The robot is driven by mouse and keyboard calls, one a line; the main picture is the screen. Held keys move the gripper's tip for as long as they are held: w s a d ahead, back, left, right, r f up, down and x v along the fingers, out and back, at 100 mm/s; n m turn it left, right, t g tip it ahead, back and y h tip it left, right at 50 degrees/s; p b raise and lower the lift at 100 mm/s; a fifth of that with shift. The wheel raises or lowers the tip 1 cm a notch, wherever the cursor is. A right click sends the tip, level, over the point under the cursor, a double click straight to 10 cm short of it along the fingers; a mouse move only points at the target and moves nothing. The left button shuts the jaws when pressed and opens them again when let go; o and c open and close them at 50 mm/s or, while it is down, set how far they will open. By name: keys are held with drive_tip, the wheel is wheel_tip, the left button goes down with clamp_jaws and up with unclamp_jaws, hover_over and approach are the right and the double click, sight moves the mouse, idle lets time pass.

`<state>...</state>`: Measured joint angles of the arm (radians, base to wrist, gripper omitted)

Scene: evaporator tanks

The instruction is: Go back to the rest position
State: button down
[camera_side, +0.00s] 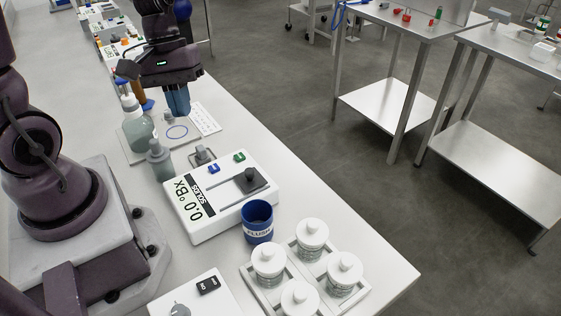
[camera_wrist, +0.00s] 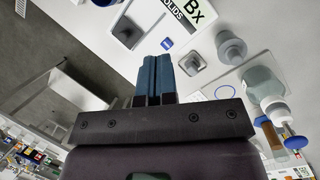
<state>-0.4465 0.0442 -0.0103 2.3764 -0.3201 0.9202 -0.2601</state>
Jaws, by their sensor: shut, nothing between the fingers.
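My gripper (camera_side: 178,101) is above the bench in the side view, with its blue fingers pointing down near the white mat with the blue ring. In the wrist view the fingers of my gripper (camera_wrist: 153,78) are together with nothing between them. Below and around it in the side view are a clear bottle with a white cap (camera_side: 138,130) and a smaller grey-capped bottle (camera_side: 159,160). The refractometer box marked 0.0 °Bx (camera_side: 220,195) stands nearer the camera; part of it also shows in the wrist view (camera_wrist: 150,12).
A blue cup marked FLUSH (camera_side: 257,222) stands beside the box. Several white-lidded jars (camera_side: 312,232) sit in a tray near the bench's front corner. More small items line the bench's far end. Steel tables (camera_side: 400,100) stand across the open floor at right.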

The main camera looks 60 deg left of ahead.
drive_tip(key=s+d+r+m+t+y, duration=0.1)
drive_tip(key=d+r+m+t, duration=0.2)
drive_tip(key=r+m, duration=0.2)
drive_tip(key=s+d+r+m+t+y, duration=0.2)
drive_tip(key=r+m, duration=0.3)
drive_tip(key=r, duration=0.3)
drive_tip(key=shift+d+r+m+t+y, duration=0.15)
drive_tip(key=shift+d+m+t+y, duration=0.15)
drive_tip(key=shift+d+t, duration=0.25)
drive_tip(key=shift+a, duration=0.1)
idle(1.1)
